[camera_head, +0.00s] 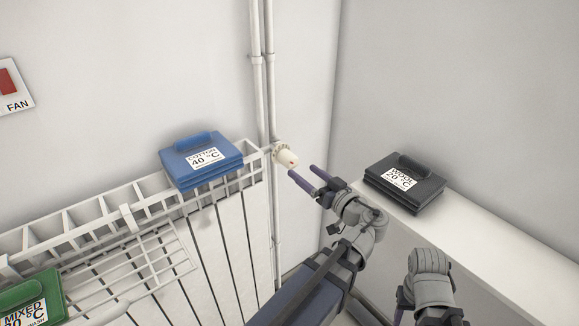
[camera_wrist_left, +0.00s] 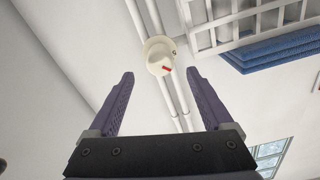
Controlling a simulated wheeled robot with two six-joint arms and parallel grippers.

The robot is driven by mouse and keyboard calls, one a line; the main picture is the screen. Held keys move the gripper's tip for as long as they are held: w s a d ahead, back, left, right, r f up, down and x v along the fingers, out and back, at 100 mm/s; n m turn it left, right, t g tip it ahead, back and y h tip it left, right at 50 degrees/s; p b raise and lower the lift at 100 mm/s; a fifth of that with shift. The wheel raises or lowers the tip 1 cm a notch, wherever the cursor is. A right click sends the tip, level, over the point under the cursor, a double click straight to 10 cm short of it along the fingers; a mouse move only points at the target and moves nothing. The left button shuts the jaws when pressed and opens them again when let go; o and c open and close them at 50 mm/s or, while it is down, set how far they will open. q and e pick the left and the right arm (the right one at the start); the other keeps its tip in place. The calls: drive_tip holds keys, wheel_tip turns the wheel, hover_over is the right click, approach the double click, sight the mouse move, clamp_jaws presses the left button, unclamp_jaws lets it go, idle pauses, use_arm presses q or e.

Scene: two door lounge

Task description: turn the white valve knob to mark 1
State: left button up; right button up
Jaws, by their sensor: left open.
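The white valve knob (camera_head: 287,156) sits at the right end of the radiator, next to the vertical pipes. In the left wrist view the knob (camera_wrist_left: 157,53) shows a red pointer on its face and a small dark mark on the collar, too small to read surely. My left gripper (camera_head: 301,170) is open and empty, pointed at the knob, just to its lower right in the head view. In the wrist view its fingers (camera_wrist_left: 160,76) stand either side of the knob's line, with the knob beyond the tips, apart from them. My right gripper is not visible.
A white radiator with a rack (camera_head: 130,218) fills the left. A blue COTTON bundle (camera_head: 215,170) lies on it, close to the knob; a green MIXED one (camera_head: 25,295) is lower left. A dark bundle (camera_head: 405,180) lies on the white ledge (camera_head: 500,250) at right.

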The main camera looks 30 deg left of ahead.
sight(294, 164)
use_arm(q)
drive_tip(key=shift+x, duration=3.9)
clamp_jaws()
